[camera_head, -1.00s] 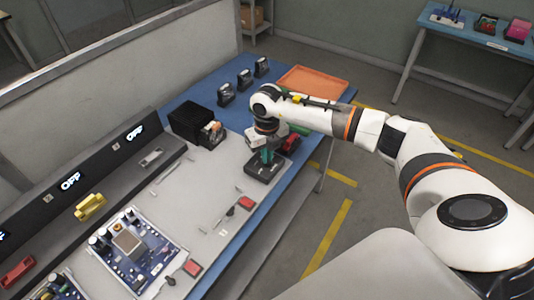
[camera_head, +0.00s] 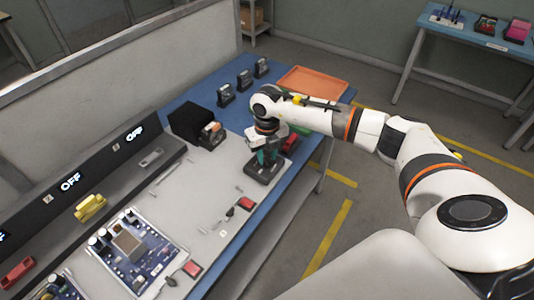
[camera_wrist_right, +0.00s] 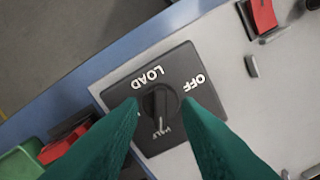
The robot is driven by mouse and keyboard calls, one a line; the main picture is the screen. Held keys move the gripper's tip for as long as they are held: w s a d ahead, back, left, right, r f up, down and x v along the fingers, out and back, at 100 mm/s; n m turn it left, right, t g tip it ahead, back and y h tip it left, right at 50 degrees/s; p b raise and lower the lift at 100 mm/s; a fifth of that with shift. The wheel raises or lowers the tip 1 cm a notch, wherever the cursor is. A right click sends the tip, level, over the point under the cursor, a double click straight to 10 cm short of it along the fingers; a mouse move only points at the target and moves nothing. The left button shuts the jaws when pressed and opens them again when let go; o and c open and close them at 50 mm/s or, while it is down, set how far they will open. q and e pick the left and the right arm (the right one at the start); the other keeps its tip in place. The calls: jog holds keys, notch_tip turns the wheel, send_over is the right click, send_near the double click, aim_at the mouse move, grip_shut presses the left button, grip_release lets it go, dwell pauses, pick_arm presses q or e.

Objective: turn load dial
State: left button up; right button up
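The load dial is a black square plate with a round black knob (camera_wrist_right: 160,102) in the middle, seen close up in the right wrist view. White words LOAD and OFF show on the plate (camera_wrist_right: 128,88), and a third marking below the knob is partly hidden. My right gripper (camera_wrist_right: 158,106) has two teal fingers, one on each side of the knob, apart from each other. Contact with the knob cannot be made out. In the head view the right gripper (camera_head: 266,160) points down over the dial's black plate (camera_head: 262,174). My left gripper is not in view.
Red parts (camera_head: 290,144) and a green bin lie just beyond the dial, near the table edge. A black box (camera_head: 190,120) stands to the left. A circuit board (camera_head: 128,248) lies nearer. Displays (camera_head: 70,182) on the back panel read OFF. An orange tray (camera_head: 312,82) is at the back.

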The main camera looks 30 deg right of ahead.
aim_at(267, 159)
notch_tip(267, 159, up, 12)
jog(key=b, duration=0.2)
dwell(0.4)
